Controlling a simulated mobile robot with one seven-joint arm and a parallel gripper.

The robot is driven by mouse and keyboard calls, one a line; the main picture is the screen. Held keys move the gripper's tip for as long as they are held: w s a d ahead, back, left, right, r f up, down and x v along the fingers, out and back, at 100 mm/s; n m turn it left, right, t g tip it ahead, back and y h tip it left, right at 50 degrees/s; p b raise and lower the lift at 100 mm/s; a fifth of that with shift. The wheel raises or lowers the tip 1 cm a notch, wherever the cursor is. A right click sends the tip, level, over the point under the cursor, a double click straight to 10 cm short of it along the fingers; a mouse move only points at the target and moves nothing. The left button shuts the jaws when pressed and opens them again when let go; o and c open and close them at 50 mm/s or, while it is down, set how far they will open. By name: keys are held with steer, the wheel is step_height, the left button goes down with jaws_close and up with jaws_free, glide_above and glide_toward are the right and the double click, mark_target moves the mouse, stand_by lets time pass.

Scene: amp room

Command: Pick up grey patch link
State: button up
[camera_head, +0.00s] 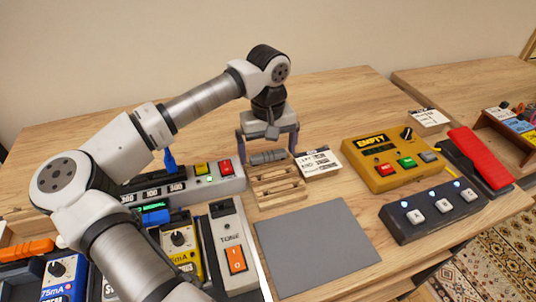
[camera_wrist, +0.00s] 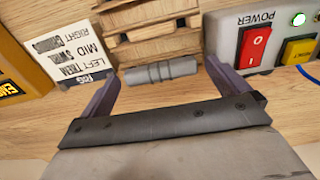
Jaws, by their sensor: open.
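The grey patch link (camera_head: 268,157) is a short grey cylinder with ribs around its middle. It lies at the far end of a small slatted wooden rack (camera_head: 279,190). In the wrist view the grey patch link (camera_wrist: 160,71) lies crosswise between the fingers, with the wooden rack (camera_wrist: 150,22) just beyond it. My gripper (camera_head: 268,150) points down above the link with its fingers apart on either side. In the wrist view my gripper (camera_wrist: 160,85) is open, with a gap between each finger and the link's ends.
A white label card (camera_head: 318,163) lies right of the rack. A grey power strip (camera_head: 205,185) with red and yellow switches stands close on the left. A yellow box (camera_head: 390,160) and a black pedal (camera_head: 433,210) stand at the right. A grey mat (camera_head: 318,247) lies bare in front.

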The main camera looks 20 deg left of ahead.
steer(key=shift+f, duration=0.15)
steer(key=c, duration=0.8)
steer(key=shift+c, duration=0.4)
